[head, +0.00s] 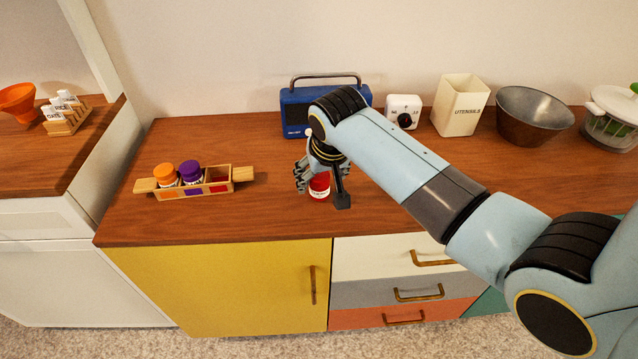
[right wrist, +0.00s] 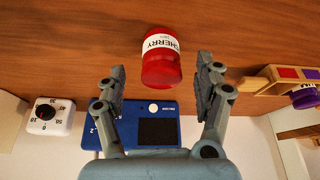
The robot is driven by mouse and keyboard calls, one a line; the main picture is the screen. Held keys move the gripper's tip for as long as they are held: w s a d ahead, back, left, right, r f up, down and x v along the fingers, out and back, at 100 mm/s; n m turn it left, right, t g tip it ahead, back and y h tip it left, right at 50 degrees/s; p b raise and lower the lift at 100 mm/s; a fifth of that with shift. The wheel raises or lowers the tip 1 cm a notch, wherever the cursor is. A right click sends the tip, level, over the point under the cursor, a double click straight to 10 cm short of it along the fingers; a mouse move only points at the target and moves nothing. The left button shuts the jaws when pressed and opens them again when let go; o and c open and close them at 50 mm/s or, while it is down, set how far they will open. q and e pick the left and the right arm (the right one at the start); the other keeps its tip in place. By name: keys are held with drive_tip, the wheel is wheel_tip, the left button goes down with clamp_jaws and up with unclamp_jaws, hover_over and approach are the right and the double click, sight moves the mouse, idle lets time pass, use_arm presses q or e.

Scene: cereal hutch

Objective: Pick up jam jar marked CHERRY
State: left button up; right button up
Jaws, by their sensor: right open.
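The red jam jar (head: 319,187) with a white label stands on the wooden counter in the head view, partly covered by my right gripper. In the right wrist view the jar (right wrist: 161,62) shows the word CHERRY on its label. My right gripper (right wrist: 163,85) is open, with one finger on each side of the jar's near end and gaps between. In the head view my right gripper (head: 322,187) points down at the jar from above. How deep the fingers reach around the jar is hard to tell. My left gripper is out of view.
A wooden caddy (head: 243,174) holds an orange-lidded jar (head: 166,175) and a purple-lidded jar (head: 190,173); its right compartment is empty. A blue radio (head: 294,112), white timer (head: 404,105), utensils box (head: 460,104) and dark bowl (head: 533,115) line the wall.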

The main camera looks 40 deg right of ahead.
sight(320, 177)
drive_tip(key=x, duration=0.3)
drive_tip(key=shift+w+f, duration=0.15)
drive_tip(key=shift+c, duration=0.3)
drive_tip(key=c, duration=1.3)
drive_tip(key=shift+o, duration=0.2)
wheel_tip(320, 177, up, 5)
drive_tip(key=shift+d+f, duration=0.1)
drive_tip(key=shift+f, duration=0.1)
drive_tip(key=s+d+r, duration=0.5)
drive_tip(key=s+r, duration=0.1)
drive_tip(key=s, duration=0.4)
drive_tip(key=shift+d+r, duration=0.3)
drive_tip(key=shift+d, duration=0.05)
